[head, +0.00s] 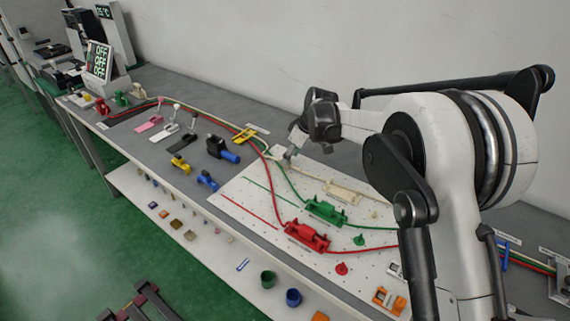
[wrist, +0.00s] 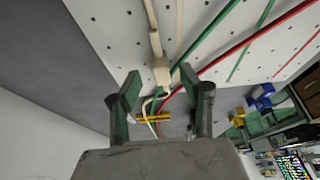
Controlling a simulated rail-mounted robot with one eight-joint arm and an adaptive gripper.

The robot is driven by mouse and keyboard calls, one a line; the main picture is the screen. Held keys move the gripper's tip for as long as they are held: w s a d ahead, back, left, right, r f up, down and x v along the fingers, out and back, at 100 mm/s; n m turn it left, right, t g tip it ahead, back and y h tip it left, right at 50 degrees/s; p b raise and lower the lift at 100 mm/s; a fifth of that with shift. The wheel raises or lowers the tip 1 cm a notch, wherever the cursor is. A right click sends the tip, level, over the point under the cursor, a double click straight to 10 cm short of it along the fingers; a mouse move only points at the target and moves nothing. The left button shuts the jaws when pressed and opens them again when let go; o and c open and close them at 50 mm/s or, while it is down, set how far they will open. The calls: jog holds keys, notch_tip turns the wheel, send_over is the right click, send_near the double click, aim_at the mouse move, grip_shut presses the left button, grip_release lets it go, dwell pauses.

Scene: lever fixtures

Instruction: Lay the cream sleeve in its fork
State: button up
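The cream sleeve (wrist: 160,73) shows in the wrist view as a small pale block on a cream cable, just past my fingertips and between them in the picture. My gripper (wrist: 166,92) is open, with one dark green finger on each side and a clear gap to the sleeve. In the head view my gripper (head: 288,157) points down at the back edge of the white perforated board (head: 262,196); the sleeve is hard to make out there. The cream fork (head: 342,192) stands on the board to the right of my gripper, behind the green fork (head: 326,211).
A red fork (head: 306,236) stands in front of the green one. Green and red cables (head: 269,159) run across the board close to my gripper. A yellow piece (head: 245,134) and several lever fixtures (head: 215,147) lie to the left. The wall is behind.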

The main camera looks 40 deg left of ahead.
jog(key=x, duration=0.3)
jog(key=shift+s, duration=0.1)
grip_shut()
jog(key=shift+r, duration=0.2)
